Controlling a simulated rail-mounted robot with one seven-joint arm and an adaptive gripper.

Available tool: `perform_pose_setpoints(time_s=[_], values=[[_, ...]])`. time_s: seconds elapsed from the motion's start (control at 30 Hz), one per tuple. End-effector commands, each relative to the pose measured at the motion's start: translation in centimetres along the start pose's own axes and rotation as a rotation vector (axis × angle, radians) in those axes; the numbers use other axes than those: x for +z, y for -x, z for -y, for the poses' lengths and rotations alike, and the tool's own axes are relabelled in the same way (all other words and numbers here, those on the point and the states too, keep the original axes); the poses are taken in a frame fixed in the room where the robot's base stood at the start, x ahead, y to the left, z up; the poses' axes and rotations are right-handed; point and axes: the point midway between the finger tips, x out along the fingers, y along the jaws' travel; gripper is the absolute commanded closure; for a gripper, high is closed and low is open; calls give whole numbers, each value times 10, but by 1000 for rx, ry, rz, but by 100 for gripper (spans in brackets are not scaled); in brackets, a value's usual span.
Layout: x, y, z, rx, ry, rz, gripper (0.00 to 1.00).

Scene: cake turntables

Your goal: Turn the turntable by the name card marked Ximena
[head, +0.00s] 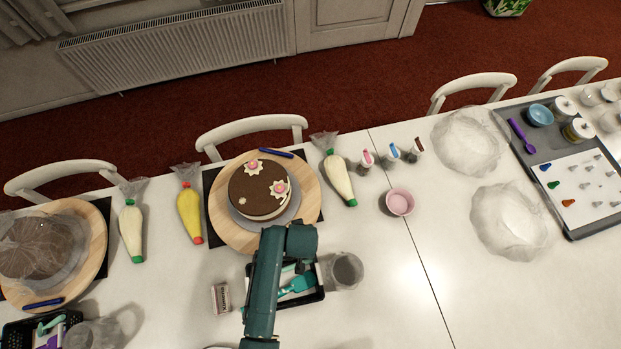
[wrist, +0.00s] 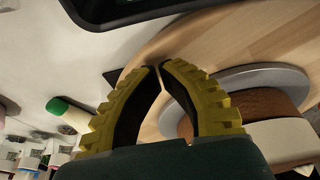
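A round wooden turntable (head: 231,231) stands mid-table in the head view, bearing a chocolate cake (head: 260,188) with pink flowers. A dark blue bar (head: 276,153) lies at its far rim. A second turntable (head: 92,262) at the left bears a film-covered brown cake (head: 35,246), with a blue bar (head: 43,303) at its near rim. A small name card (head: 221,298) stands in front of the middle turntable; its writing is unreadable. My gripper (wrist: 160,67) has its yellow fingertips together, with nothing visible between them, near the middle turntable's wooden edge (wrist: 205,38). In the head view my arm hides the fingers.
A black tray (head: 316,297) with turquoise tools and a clear cup (head: 346,270) stand close to my arm. Piping bags (head: 189,213) (head: 339,178) flank the middle turntable. A pink bowl (head: 399,202) is at its right. The table's front right is clear.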

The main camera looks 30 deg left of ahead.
Motion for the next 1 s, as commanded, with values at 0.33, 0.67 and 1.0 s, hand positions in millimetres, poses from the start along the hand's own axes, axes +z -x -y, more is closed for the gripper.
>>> perform_pose_setpoints(time_s=[0.33, 0.67, 1.0], values=[[-5, 15, 0, 0, 0, -1, 100], [22, 30, 72, -2, 9, 2, 100], [17, 20, 124, -2, 10, -4, 100]])
